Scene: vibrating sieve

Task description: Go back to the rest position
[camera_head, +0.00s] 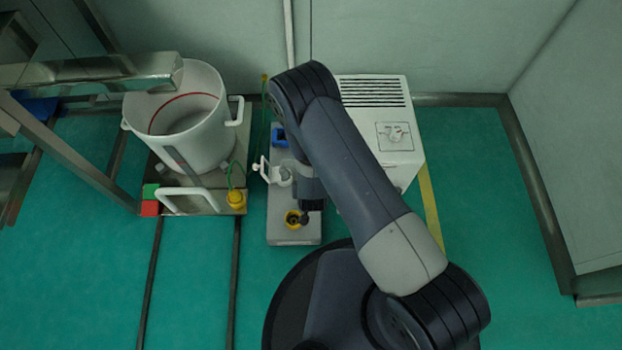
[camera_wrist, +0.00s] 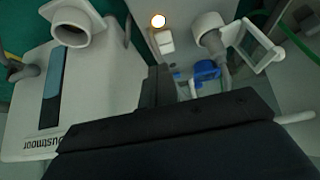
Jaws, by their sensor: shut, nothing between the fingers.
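Whether the fingertips touch the stand cannot be told. My arm hides part of the stand (camera_head: 287,238) and of the white vented box behind it.
The white vented box (camera_head: 372,92) stands right of my arm. At left, a white sieve drum (camera_head: 205,141) sits on a base with green (camera_head: 150,191) and red (camera_head: 150,208) blocks. A white clamp (camera_head: 276,173) and a blue part (camera_head: 279,137) are on the stand. Green floor is open at right.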

